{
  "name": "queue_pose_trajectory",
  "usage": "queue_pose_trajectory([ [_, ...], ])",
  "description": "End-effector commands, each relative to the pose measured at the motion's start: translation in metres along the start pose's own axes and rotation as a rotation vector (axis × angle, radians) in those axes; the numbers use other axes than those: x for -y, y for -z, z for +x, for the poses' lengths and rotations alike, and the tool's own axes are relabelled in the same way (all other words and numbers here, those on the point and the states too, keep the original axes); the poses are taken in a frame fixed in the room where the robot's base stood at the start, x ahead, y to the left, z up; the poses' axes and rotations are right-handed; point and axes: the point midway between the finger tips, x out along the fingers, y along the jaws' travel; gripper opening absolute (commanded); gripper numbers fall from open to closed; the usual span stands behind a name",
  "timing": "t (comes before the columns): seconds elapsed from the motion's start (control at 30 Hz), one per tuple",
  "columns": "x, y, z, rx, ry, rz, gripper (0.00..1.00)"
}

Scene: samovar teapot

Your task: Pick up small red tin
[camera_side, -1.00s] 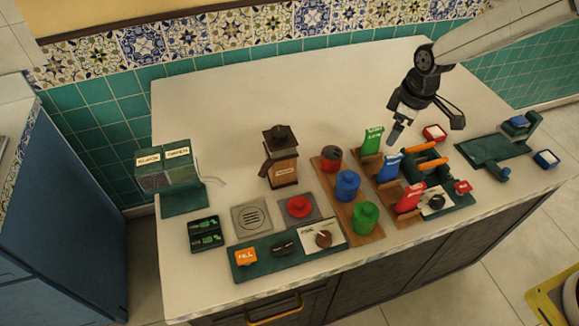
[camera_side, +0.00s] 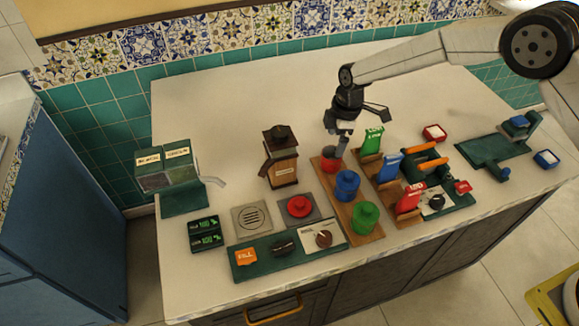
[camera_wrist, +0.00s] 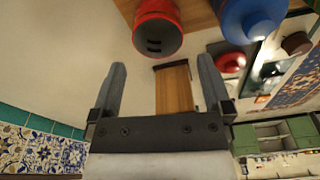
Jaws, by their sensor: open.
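The small red tin (camera_side: 331,164) stands at the back end of the wooden board (camera_side: 372,236), behind the blue tin (camera_side: 347,184) and the green tin (camera_side: 365,216). In the wrist view the red tin (camera_wrist: 158,14) is at the top, beyond my fingertips, with its dark end facing me. The blue tin (camera_wrist: 246,18) is to its right there.
A brown wooden grinder (camera_side: 282,166) stands left of the tins. Green, blue and red packets (camera_side: 372,140) stand close on the right. A red-topped plate (camera_side: 299,206) and a green control panel (camera_side: 282,254) lie in front. The counter behind is clear.

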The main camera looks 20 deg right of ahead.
Motion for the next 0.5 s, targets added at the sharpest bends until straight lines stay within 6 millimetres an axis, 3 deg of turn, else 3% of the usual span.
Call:
queue_pose_trajectory([
  [0.3, 0.0, 0.0, 0.022, 0.001, 0.001, 0.002, 1.0],
  [0.5, 0.0, 0.0, 0.025, 0.0, -0.001, 0.002, 1.0],
])
